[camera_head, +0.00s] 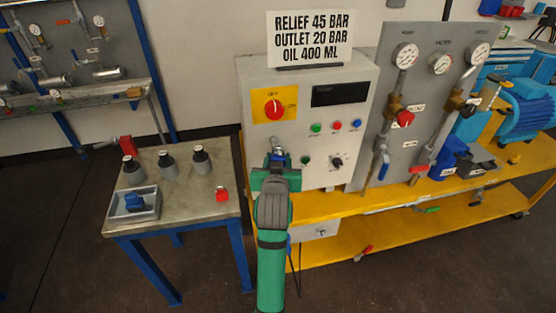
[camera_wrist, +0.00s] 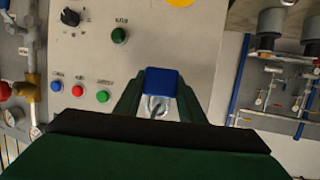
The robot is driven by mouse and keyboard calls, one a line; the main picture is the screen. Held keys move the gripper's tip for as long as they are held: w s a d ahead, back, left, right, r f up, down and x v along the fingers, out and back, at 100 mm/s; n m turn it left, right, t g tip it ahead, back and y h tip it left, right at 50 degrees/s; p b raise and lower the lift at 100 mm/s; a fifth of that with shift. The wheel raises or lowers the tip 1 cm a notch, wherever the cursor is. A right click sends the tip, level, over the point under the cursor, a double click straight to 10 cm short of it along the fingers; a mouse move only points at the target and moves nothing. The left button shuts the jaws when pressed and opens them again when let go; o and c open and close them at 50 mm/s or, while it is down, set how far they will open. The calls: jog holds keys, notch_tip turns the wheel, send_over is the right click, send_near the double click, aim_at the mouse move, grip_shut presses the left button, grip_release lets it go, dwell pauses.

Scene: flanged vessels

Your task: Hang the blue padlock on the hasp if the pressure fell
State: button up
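My gripper (camera_head: 277,172) is in front of the grey control cabinet (camera_head: 348,112), below the red rotary switch (camera_head: 274,108) on its yellow plate. In the wrist view, its green fingers (camera_wrist: 158,100) are closed on both sides of a blue padlock (camera_wrist: 162,81). The metal shackle (camera_wrist: 155,107) shows towards the palm. In the head view the padlock (camera_head: 281,157) is small and partly hidden by the gripper, with metal above it. I cannot make out the hasp clearly. Pressure gauges (camera_head: 405,56) are on the panel at right; their needles are too small to read.
A sign (camera_head: 311,38) reads RELIEF 45 BAR, OUTLET 20 BAR, OIL 400 ML. The cabinet display (camera_head: 340,94) looks dark. Valves and pipes project at right.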

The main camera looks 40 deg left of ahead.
jog(key=o, duration=0.5)
jog(key=shift+c, duration=0.2)
jog(key=v, duration=1.1)
jog(key=s+d+f+m+t+h, duration=0.15)
jog(key=s+d+f, duration=0.25)
jog(key=d+f, duration=0.6)
jog(key=s+d+f+m+t+h, duration=0.15)
jog(key=s+d+f, duration=0.25)
jog(key=d+f, duration=0.55)
jog(key=s+d+m+h, duration=0.2)
jog(key=s+d, duration=0.4)
jog(key=s, duration=0.5)
jog(key=s+d+f+m+h, duration=0.1)
jog(key=s+d+h, duration=0.2)
jog(key=s+d, duration=0.4)
jog(key=shift+s+d+f+m, duration=0.15)
jog(key=shift+s+f+m, duration=0.2)
jog(key=shift+s, duration=1.65)
